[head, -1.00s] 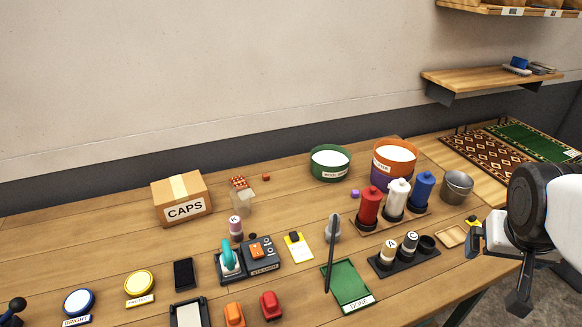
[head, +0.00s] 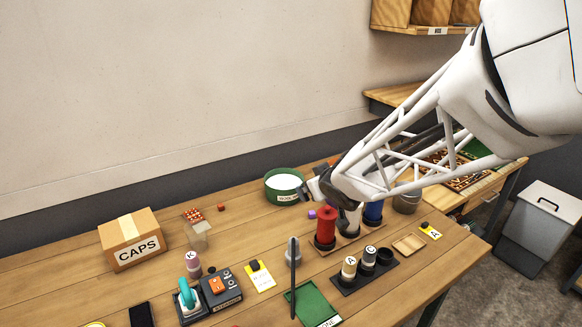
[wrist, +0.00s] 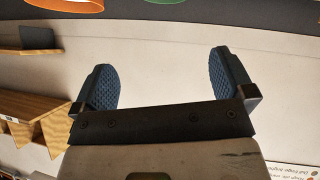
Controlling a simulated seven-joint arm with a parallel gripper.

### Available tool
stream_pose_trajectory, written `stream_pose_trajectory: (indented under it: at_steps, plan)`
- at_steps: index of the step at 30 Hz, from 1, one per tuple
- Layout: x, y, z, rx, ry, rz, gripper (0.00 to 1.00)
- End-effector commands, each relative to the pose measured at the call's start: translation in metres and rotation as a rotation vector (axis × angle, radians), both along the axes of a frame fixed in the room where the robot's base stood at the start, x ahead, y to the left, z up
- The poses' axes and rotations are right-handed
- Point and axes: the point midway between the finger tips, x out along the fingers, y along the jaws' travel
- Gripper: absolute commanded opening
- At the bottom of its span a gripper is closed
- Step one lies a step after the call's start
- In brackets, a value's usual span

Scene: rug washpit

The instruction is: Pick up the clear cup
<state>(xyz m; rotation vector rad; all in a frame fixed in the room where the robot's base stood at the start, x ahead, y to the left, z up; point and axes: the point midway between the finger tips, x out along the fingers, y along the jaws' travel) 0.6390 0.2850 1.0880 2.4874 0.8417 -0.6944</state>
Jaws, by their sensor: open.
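The clear cup (head: 198,237) stands on the wooden table just right of the CAPS box, small and see-through in the head view. A red patterned piece (head: 193,215) shows at its upper edge; I cannot tell whether it is in the cup or behind it. My gripper (head: 315,190) is above the table to the right of the cup, near the green tub and the bottles, well apart from the cup. In the wrist view my gripper (wrist: 165,78) is open with two blue textured pads and nothing between them. The cup is not in the wrist view.
The CAPS box (head: 132,240) stands left of the cup. The green tub (head: 284,187) and the red bottle (head: 325,227) stand to the right. A pinkish K bottle (head: 193,264) and the teal-handled stand (head: 190,297) are in front. Table between cup and green tub is mostly clear.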

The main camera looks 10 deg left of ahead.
Motion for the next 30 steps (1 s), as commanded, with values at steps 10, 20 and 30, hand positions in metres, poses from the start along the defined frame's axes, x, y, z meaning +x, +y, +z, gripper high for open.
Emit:
stream_pose_trajectory:
  at_steps: [10,20,30]
  plan:
    - [-0.005,0.137,-0.054,0.129,-0.015,0.365,1.00]
    - [-0.047,0.236,-0.107,0.254,0.050,0.679,1.00]
    - [-0.077,0.277,-0.133,0.321,0.108,0.835,1.00]
